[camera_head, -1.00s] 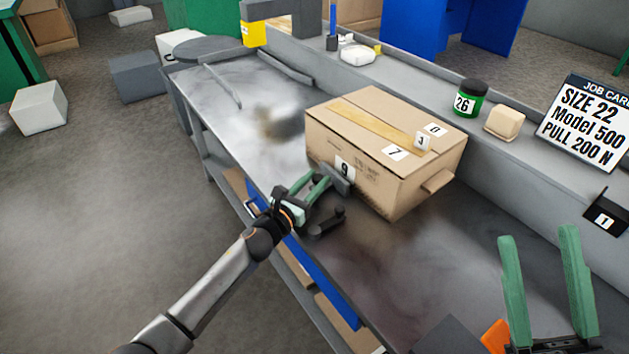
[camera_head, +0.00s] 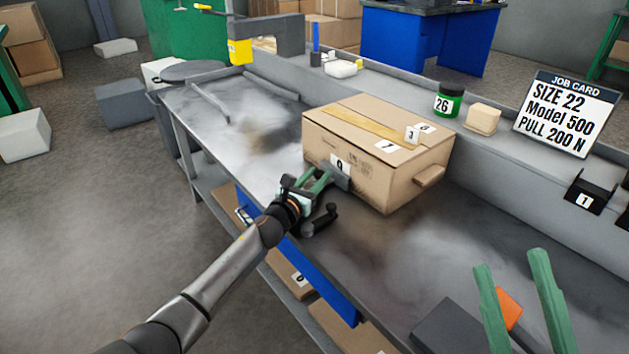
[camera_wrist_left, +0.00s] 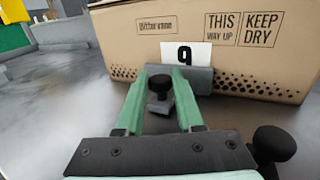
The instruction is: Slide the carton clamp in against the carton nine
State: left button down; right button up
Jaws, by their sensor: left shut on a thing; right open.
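The carton nine (camera_head: 372,185) is a brown box on the grey bench, its "9" label on the near face; the label (camera_wrist_left: 185,54) also shows in the left wrist view. The dark carton clamp (camera_head: 337,177) stands at that face, its plate (camera_wrist_left: 197,80) overlapping the label's lower edge. I cannot tell whether plate and carton touch. My left gripper (camera_head: 318,180) is shut on the clamp, fingers either side of a black knob (camera_wrist_left: 158,88). My right gripper (camera_head: 512,275) is open and empty at the lower right, away from the carton.
A black crank-like part (camera_head: 319,220) sits beside my left gripper at the bench's near edge. A green jar (camera_head: 448,100), a tan block (camera_head: 483,119) and a job card (camera_head: 566,112) stand on the back ledge. An orange item (camera_head: 509,308) shows by my right gripper.

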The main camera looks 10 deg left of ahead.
pick_arm(q)
jog(key=shift+d+f, duration=0.1)
jog(key=c, duration=0.5)
grip_release()
jog(key=shift+c, duration=0.2)
jog(key=shift+s, duration=0.1)
pick_arm(e)
jog(key=shift+d+r, duration=0.1)
jog(key=shift+r, duration=0.05)
pick_arm(q)
jog(key=shift+s+a+p, duration=0.25)
jog(key=shift+s+p, duration=0.05)
jog(key=p+v, duration=0.3)
jog(key=v, duration=0.7)
jog(key=shift+s, duration=0.25)
jog(key=shift+s+a, duration=0.2)
jog(key=shift+s, duration=0.35)
pick_arm(e)
jog(key=shift+d+r+n, duration=0.15)
jog(key=shift+r+n, duration=0.15)
jog(key=shift+r, duration=1.6)
jog(key=shift+f, duration=0.1)
